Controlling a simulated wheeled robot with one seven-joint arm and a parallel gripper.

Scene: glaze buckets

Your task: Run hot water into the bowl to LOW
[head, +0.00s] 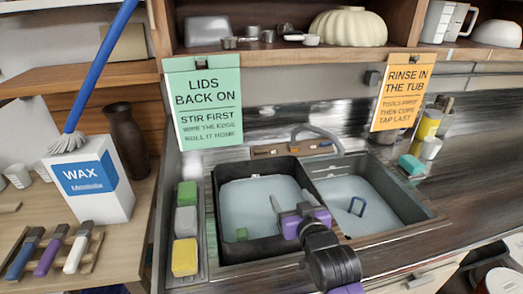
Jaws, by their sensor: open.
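A double sink shows in the head view. Its left basin is a black tub (219,205) holding pale bluish liquid, with a small green piece (241,234) in it. A grey curved spout (317,133) rises behind the sink, by the divider. My gripper (291,199) is open and empty, above the right part of the black tub. No LOW mark is legible. A cream fluted bowl (348,28) sits on the shelf above.
A narrow tray left of the sink holds green, grey and yellow blocks (185,257). A wooden strip with small pieces (290,149) lies behind the sink. Signs (204,103) hang from the shelf.

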